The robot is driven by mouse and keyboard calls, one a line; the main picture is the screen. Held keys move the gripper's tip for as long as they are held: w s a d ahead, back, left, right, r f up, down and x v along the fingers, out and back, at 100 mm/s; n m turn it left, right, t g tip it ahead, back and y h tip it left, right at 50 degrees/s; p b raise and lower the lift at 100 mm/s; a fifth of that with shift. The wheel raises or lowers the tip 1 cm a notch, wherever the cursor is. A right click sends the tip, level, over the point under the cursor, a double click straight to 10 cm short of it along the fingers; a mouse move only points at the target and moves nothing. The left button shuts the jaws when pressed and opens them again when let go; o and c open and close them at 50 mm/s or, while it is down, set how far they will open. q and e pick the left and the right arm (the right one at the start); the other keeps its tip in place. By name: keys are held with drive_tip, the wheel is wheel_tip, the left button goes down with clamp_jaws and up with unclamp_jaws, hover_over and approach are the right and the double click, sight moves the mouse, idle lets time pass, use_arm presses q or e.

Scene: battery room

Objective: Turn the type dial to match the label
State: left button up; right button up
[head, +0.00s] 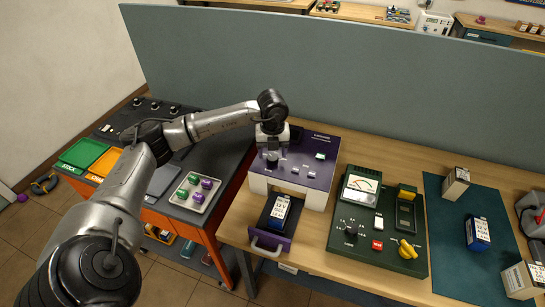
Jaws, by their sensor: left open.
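A purple machine (318,178) stands on the wooden bench, with a black dial (272,160) at the left of its sloped top, and small switches and a green display beside it. A battery with a white label (280,209) lies in the pulled-out tray (266,229) at its front; the label's print is too small to read fully. My left gripper (272,145) points down right over the black dial, open; whether its fingers touch the dial cannot be told. The dial's setting is largely hidden. My right gripper is not in view.
A green tester (378,262) with a meter, a black knob (351,231) and a yellow knob (407,250) stands to the right. Several batteries (478,233) stand on or near a teal mat (440,210). A tray of green and purple pieces (196,191) lies left. A grey partition (330,80) runs behind.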

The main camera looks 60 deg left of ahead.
use_arm(q)
drive_tip(key=shift+f, duration=1.2)
drive_tip(key=shift+c, duration=0.3)
drive_tip(key=c, duration=0.9)
drive_tip(key=m+p, duration=0.1)
drive_tip(key=m, duration=0.3)
drive_tip(key=shift+r+m, duration=0.1)
drive_tip(key=shift+m, duration=0.3)
drive_tip(key=m, duration=0.5)
drive_tip(key=shift+m, duration=0.6)
